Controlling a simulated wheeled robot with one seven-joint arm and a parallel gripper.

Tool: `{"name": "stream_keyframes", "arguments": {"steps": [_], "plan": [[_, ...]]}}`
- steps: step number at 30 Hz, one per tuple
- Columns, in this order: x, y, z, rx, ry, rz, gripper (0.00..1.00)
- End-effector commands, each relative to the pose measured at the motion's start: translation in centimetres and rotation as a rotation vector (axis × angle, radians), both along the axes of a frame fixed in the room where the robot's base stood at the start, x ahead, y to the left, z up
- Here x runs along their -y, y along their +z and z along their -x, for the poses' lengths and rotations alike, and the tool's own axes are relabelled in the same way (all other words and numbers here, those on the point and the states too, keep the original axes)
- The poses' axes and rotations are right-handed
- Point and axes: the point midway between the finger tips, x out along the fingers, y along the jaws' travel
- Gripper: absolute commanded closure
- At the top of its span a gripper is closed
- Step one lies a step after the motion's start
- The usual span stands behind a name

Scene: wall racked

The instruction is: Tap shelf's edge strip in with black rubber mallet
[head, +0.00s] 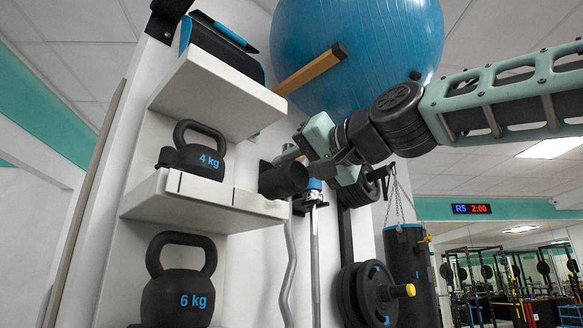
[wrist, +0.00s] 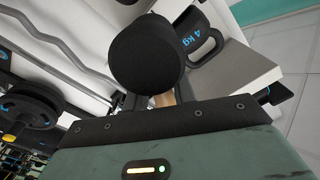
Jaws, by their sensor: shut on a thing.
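My gripper (head: 300,150) is shut on the handle of the black rubber mallet (head: 283,180). In the wrist view the round black mallet head (wrist: 147,53) fills the upper middle, and a short piece of tan handle (wrist: 163,99) shows between it and my gripper. The white middle shelf (head: 235,208) carries the 4 kg kettlebell. Its pale front edge strip (head: 200,191) has upright seams near the left; I cannot tell how far it stands out. The mallet head appears just above the shelf's right end; contact cannot be told. The shelf also shows in the wrist view (wrist: 235,75).
The 4 kg kettlebell (head: 200,150) stands on the shelf, with a 6 kg kettlebell (head: 178,280) below. An upper shelf (head: 215,95) overhangs. A blue ball (head: 370,40), a wooden bar (head: 310,70), hanging bars (head: 315,250) and weight plates (head: 370,292) crowd the right.

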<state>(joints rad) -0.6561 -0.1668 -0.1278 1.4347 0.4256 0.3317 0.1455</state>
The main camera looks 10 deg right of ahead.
Motion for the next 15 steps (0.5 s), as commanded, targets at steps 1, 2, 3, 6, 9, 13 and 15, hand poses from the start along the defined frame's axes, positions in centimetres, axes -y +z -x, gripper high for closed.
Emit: {"name": "stream_keyframes", "arguments": {"steps": [1,2,3,6,9,13,15], "plan": [[0.0,0.0,0.0,0.002,0.000,-0.001,1.00],[0.1,0.0,0.1,0.002,0.000,-0.001,1.00],[0.1,-0.1,0.1,0.001,-0.001,-0.001,1.00],[-0.3,-0.1,-0.2,0.001,-0.001,-0.001,1.00],[-0.8,-0.1,-1.0,0.000,0.000,0.000,1.00],[-1.7,0.0,-2.1,0.000,-0.001,0.000,1.00],[-2.2,0.0,-2.8,-0.001,0.001,0.000,1.00]]}}
